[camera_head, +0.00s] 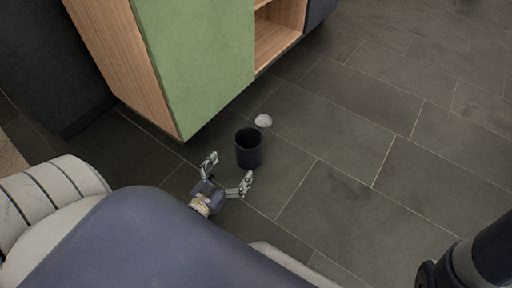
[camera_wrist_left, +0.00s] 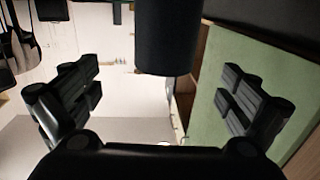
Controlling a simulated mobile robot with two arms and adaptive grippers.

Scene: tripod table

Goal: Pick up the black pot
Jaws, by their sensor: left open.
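The black pot (camera_head: 249,150) is a dark, open-topped cylinder near the middle of the head view, close to the green cabinet corner. It also shows at the top centre of the left wrist view (camera_wrist_left: 168,38), where its upper part is cut off by the frame edge. My left gripper (camera_head: 229,168) is open and empty, just below and left of the pot in the head view, fingers spread toward it. In the left wrist view the pot appears between the two open finger pairs (camera_wrist_left: 160,85), apart from them. My right gripper is out of view.
A cabinet with a green door (camera_head: 200,60) and wooden sides stands behind and left of the pot. A small white round object (camera_head: 263,121) is just beyond the pot. Dark floor tiles (camera_head: 350,150) to the right are clear.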

